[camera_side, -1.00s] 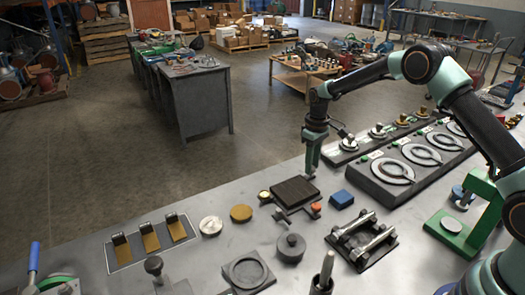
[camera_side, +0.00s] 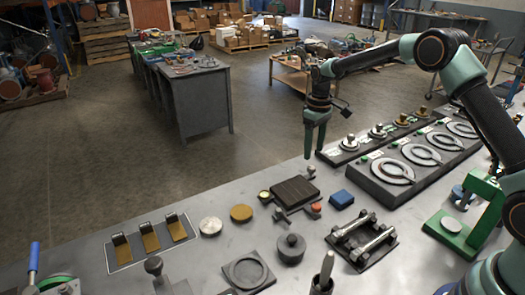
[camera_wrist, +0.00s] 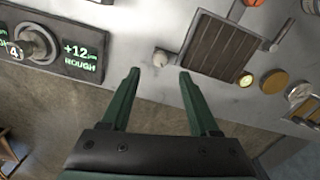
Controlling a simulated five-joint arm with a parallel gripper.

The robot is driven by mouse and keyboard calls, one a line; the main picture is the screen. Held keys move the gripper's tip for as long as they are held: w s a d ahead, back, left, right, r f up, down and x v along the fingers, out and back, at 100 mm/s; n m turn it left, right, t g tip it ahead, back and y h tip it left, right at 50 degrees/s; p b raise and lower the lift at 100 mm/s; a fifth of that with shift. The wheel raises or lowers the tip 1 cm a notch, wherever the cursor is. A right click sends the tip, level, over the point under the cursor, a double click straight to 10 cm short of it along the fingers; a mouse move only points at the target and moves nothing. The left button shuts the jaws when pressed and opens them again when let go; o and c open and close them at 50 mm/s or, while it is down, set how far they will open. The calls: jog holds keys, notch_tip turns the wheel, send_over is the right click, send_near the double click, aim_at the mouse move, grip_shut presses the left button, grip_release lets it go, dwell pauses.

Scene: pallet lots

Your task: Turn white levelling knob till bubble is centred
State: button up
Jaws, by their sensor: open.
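A dark ribbed levelling plate (camera_side: 295,191) lies on the grey bench; it also shows in the wrist view (camera_wrist: 215,45). The small white knob (camera_side: 311,171) is at its far right corner; in the wrist view the knob (camera_wrist: 160,59) lies just beyond and between my fingertips. The round yellowish bubble vial (camera_side: 264,195) is at the plate's left end and glows in the wrist view (camera_wrist: 246,80). I cannot tell where the bubble lies. My gripper (camera_side: 314,155) is open and empty above the white knob, apart from it; its fingers show in the wrist view (camera_wrist: 159,74).
A dark gauge block with rings (camera_side: 390,175) stands further right. Brass and pale discs (camera_side: 241,212) lie left of the plate.

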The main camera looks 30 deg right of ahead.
aim_at(312, 167)
notch_tip(312, 167, up, 6)
jog(key=shift+r, duration=0.2)
dwell(0.3)
jog(key=s+a+r+m+t, duration=0.1)
jog(key=s+a+r+t, duration=0.2)
jog(key=s+r, duration=0.75)
jog(key=s+a+m+t, duration=0.1)
jog(key=s+a+t, duration=0.1)
jog(key=s, duration=1.1)
jog(key=shift+s+a+f+m+t, duration=0.25)
jog(key=shift+s+m+t, duration=0.05)
jog(key=shift+s, duration=0.05)
